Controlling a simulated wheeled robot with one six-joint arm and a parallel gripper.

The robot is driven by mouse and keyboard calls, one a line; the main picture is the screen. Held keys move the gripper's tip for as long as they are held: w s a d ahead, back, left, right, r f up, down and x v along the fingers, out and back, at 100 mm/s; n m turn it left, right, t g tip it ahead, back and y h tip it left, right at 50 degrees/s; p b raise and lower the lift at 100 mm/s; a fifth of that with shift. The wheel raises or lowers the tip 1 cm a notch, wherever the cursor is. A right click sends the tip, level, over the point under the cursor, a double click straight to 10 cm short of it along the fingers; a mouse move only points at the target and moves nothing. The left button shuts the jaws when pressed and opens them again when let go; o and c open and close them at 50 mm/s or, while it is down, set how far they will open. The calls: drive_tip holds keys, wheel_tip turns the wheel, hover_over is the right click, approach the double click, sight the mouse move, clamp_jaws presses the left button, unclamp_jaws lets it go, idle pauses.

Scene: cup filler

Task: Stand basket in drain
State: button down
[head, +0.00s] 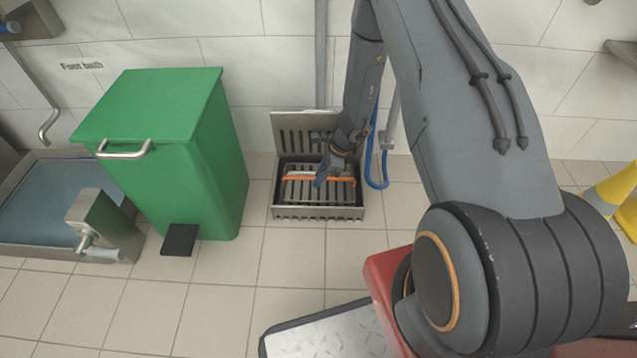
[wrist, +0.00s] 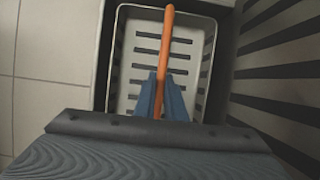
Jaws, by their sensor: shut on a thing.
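The basket (wrist: 140,85) is a light grey slotted tray with an orange bar handle (wrist: 167,50) across its middle. In the head view the orange handle (head: 335,181) shows at the drain. The drain (head: 347,212) is a grey metal floor box with a slotted grate raised upright at its back. My gripper (wrist: 163,98) is shut on the orange handle, its blue fingers on either side of the bar. In the wrist view the basket lies within the dark drain opening. Its underside is hidden, so I cannot tell whether it touches the bottom.
A green pedal bin (head: 175,150) stands left of the drain. A foot bath (head: 50,200) lies farther left. A blue hose (head: 372,165) hangs right of the drain by the wall. Yellow objects (head: 618,195) stand at the far right. Floor in front of the drain is clear.

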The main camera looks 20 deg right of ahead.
wheel_tip(320, 180, down, 2)
drive_tip(key=shift+w+f+b, duration=0.1)
drive_tip(key=shift+b, duration=0.3)
drive_tip(key=shift+w+b, duration=0.15)
drive_tip(key=shift+b, duration=0.15)
drive_tip(key=c, duration=1.8)
unclamp_jaws()
drive_tip(key=shift+f, duration=0.1)
drive_tip(key=p+v, duration=0.6)
drive_tip(key=v, duration=0.6)
drive_tip(key=shift+r, duration=0.25)
